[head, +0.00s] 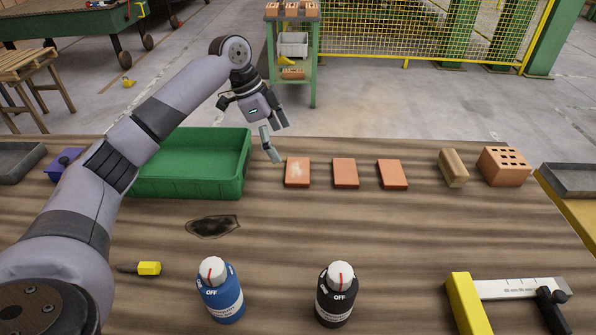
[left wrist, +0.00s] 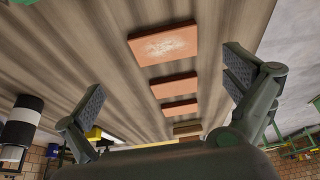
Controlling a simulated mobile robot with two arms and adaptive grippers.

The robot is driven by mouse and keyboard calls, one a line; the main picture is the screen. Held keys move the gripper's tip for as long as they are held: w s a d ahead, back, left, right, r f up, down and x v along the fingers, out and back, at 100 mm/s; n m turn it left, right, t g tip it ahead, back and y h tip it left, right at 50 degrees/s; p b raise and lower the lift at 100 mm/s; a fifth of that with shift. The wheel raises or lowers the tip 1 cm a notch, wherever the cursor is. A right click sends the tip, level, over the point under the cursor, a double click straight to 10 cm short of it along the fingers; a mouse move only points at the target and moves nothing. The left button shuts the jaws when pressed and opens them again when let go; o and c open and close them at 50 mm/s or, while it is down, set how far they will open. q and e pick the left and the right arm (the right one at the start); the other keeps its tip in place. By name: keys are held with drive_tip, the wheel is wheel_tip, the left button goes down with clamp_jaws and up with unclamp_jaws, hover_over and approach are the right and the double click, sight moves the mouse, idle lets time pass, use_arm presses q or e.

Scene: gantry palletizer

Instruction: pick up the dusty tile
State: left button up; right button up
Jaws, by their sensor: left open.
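The dusty tile (head: 297,172) is a flat orange-red tile with a whitish dusty patch on top. It lies on the wooden table, leftmost of three tiles in the head view. In the left wrist view the dusty tile (left wrist: 163,44) lies beyond my fingers, nearest of the row. My left gripper (head: 277,138) is open and empty, above and just left of the dusty tile, not touching it. Its two fingers are spread wide in the left wrist view (left wrist: 165,84). My right gripper is not in view.
Two clean tiles (head: 345,173) (head: 392,174) lie to the right, then a tan block (head: 453,168) and a holed brick (head: 504,166). A green crate (head: 190,190) stands close on the left. Two bottles (head: 221,291) (head: 337,294) stand at the front.

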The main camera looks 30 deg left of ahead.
sight(297, 169)
use_arm(q)
drive_tip(key=x, duration=0.3)
drive_tip(key=shift+w+f, duration=0.1)
drive_tip(key=shift+d+f, duration=0.1)
drive_tip(key=shift+f, duration=0.1)
drive_tip(key=x, duration=0.4)
drive_tip(key=shift+w+f, duration=0.2)
drive_tip(key=shift+w, duration=0.15)
drive_tip(key=shift+f, duration=0.2)
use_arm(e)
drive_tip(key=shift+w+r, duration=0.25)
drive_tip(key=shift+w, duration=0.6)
use_arm(q)
drive_tip(key=shift+c, duration=0.4)
drive_tip(key=c, duration=1)
drive_tip(key=shift+c, duration=0.6)
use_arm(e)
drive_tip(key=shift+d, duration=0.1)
use_arm(q)
drive_tip(key=shift+r, duration=0.15)
